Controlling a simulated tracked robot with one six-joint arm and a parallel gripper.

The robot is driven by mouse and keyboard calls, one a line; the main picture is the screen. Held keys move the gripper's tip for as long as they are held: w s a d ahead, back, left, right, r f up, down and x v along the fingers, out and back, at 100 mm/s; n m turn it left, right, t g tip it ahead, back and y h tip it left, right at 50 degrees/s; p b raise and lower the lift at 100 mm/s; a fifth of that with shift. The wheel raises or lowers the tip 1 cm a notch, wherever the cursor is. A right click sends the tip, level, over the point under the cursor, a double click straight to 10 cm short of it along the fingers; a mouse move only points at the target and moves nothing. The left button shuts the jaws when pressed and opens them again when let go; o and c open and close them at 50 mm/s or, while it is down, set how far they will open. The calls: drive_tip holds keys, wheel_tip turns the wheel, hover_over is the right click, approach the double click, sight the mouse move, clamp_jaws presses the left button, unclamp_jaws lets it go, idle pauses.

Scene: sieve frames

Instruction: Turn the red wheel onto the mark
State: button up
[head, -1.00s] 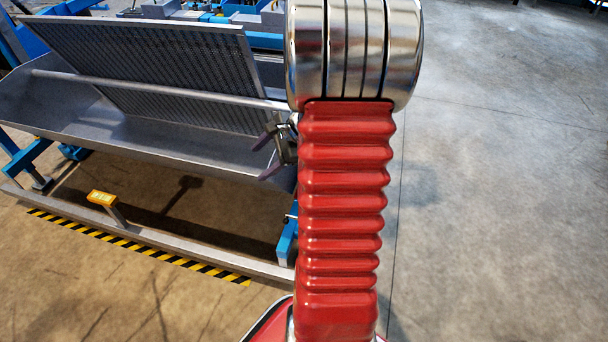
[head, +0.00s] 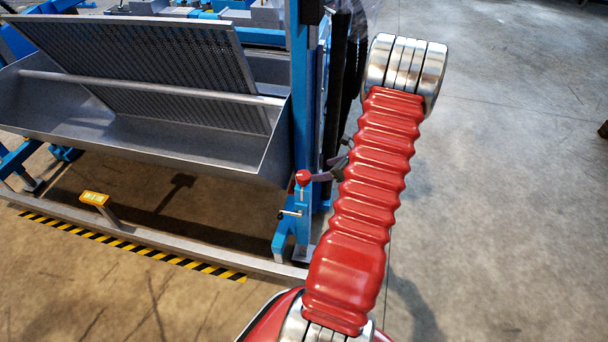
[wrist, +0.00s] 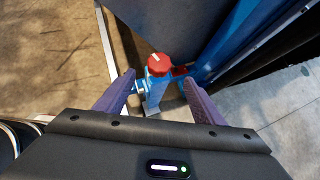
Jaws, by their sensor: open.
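The red wheel (wrist: 159,64) is a small knob with a white line on its face, seen between and beyond my fingertips in the wrist view. It sits on a blue fitting (wrist: 155,90). In the head view the red wheel (head: 303,177) shows low on the blue post, left of my arm. My gripper (wrist: 160,79) is open, with a purple finger on each side and nothing held. In the head view my gripper (head: 332,170) is partly hidden by my red arm, just right of the wheel. I cannot make out the mark itself.
A grey metal trough (head: 150,140) with a perforated sieve panel (head: 150,65) stands left of the blue post (head: 303,90). Open concrete floor (head: 500,180) lies to the right.

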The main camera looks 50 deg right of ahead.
sight(304, 175)
drive_tip(key=x, duration=1.4)
drive_tip(key=shift+a+r, duration=0.1)
